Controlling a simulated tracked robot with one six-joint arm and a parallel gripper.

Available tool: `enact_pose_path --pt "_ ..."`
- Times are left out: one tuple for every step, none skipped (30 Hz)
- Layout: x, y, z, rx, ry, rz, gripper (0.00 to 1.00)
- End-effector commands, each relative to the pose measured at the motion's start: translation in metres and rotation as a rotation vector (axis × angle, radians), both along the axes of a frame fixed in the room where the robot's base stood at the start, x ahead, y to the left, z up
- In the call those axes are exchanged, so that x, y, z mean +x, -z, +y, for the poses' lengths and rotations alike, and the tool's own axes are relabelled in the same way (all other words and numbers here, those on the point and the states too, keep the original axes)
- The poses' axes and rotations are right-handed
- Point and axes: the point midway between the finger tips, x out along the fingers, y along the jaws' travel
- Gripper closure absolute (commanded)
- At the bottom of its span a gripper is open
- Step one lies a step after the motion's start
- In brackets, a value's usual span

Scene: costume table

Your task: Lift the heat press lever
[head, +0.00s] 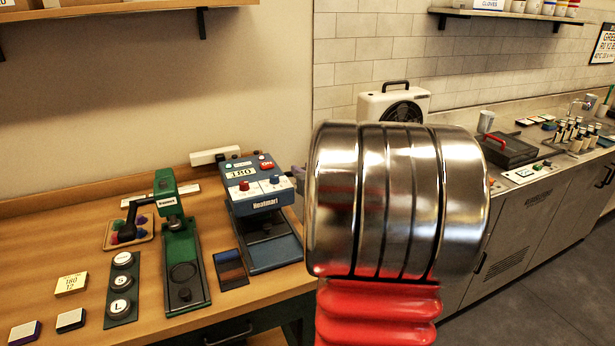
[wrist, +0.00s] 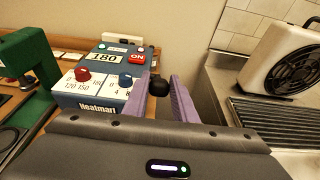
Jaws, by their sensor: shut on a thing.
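The blue heat press (head: 262,205) stands on the wooden table in the head view, with a lit 180 display, an ON button and two knobs. It also shows in the wrist view (wrist: 97,80). Its lever ends in a black knob (wrist: 159,86), seen at the press's right side in the wrist view. My gripper (wrist: 157,92) has its purple fingers on both sides of this knob and is shut on it. In the head view my arm hides the lever and most of the gripper; only a bit of purple shows beside the press.
A green press (head: 181,250) stands left of the heat press. A dark plate (head: 230,269), a strip of round pieces (head: 121,287) and a yellow card (head: 71,284) lie nearby. A white fan unit (head: 394,102) stands behind my arm, at the back.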

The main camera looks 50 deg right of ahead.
Motion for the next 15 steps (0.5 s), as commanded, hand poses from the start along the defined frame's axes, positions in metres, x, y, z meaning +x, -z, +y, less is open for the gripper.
enact_pose_path --pt "0.0003 -0.0075 -0.0045 -0.005 0.007 -0.009 1.00" --pt "0.0007 -0.0084 -0.0048 -0.006 0.007 -0.010 1.00" --pt "0.0012 -0.0093 -0.0051 -0.006 0.008 -0.009 1.00" --pt "0.0014 -0.0098 -0.0053 -0.006 0.008 -0.010 1.00" --pt "0.0016 -0.0103 -0.0054 -0.006 0.008 -0.010 1.00" --pt "0.0016 -0.0107 -0.0055 -0.005 0.008 -0.011 1.00" --pt "0.0017 -0.0109 -0.0055 -0.005 0.008 -0.011 1.00" --pt "0.0017 -0.0110 -0.0056 -0.006 0.008 -0.012 1.00" --pt "0.0017 -0.0111 -0.0056 -0.006 0.008 -0.012 1.00" --pt "0.0017 -0.0113 -0.0056 -0.006 0.008 -0.012 1.00" --pt "0.0017 -0.0114 -0.0056 -0.006 0.008 -0.013 1.00" --pt "0.0016 -0.0116 -0.0056 -0.006 0.008 -0.013 1.00" --pt "0.0016 -0.0117 -0.0056 -0.006 0.008 -0.013 1.00" --pt "0.0017 -0.0118 -0.0057 -0.007 0.008 -0.013 1.00" --pt "0.0016 -0.0119 -0.0056 -0.007 0.008 -0.013 1.00"
